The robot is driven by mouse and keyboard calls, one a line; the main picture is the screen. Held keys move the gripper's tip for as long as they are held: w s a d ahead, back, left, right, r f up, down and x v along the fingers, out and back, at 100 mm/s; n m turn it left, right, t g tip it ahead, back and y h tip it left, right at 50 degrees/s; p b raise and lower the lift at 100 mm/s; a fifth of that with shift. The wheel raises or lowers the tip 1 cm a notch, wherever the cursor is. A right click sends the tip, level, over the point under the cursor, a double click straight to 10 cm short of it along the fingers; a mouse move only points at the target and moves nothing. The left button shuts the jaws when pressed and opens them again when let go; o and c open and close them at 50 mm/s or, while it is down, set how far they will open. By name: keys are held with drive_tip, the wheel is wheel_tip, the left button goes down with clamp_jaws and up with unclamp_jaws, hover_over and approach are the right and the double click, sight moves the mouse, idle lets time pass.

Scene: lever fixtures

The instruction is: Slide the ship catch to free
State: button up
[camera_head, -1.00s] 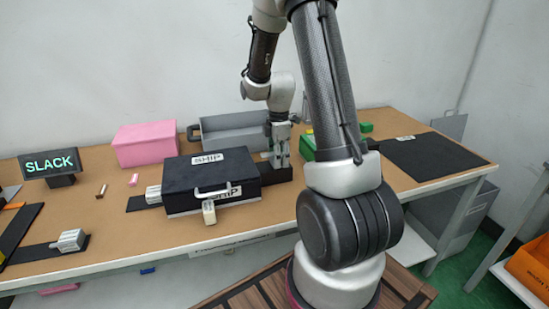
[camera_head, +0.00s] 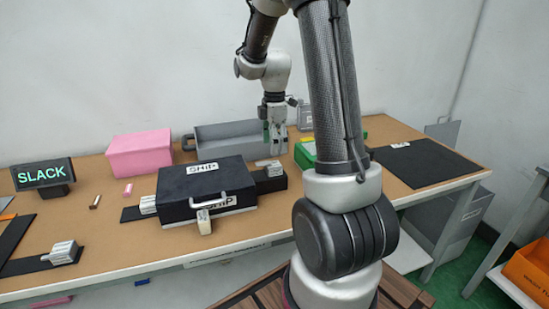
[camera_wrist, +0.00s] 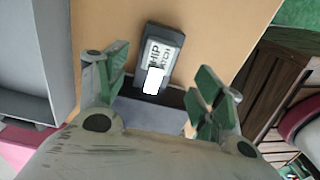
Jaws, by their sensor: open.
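The black case marked SHIP (camera_head: 200,178) lies shut on the bench, with a pale handle (camera_head: 222,198) and a pale latch piece (camera_head: 204,220) at its front. A black strip (camera_head: 270,182) sticks out on its right, with a small silver block with a pale top (camera_head: 268,164) on it. In the wrist view a dark grey block labelled SHIP (camera_wrist: 160,52) lies ahead of the jaws; the label's second word is hard to read. A white piece (camera_wrist: 153,81) shows at its near end. My gripper (camera_head: 275,145) is open and empty, above and behind the strip; it also shows in the wrist view (camera_wrist: 160,92).
A grey tray (camera_head: 225,130) stands behind the case and a pink box (camera_head: 140,155) to its left. A green box (camera_head: 304,155) stands to the right, partly behind my arm. A SLACK sign (camera_head: 42,174) is at far left. A black mat (camera_head: 418,163) lies at right.

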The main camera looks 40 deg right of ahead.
drive_tip(key=shift+r, duration=1.7)
drive_tip(key=s+a+r+m+t, duration=0.1)
drive_tip(key=s+a+r+m, duration=0.2)
drive_tip(key=s+m, duration=0.2)
drive_tip(key=s+a+r+m+t, duration=0.2)
drive_tip(key=s+a+r+m, duration=0.1)
drive_tip(key=s, duration=0.7)
drive_tip(key=s+a+r+m+t, duration=0.1)
drive_tip(key=s+a+r+m, duration=0.3)
drive_tip(key=s+r+m, duration=0.1)
drive_tip(key=shift+s+m, duration=0.9)
drive_tip(key=shift+s, duration=0.25)
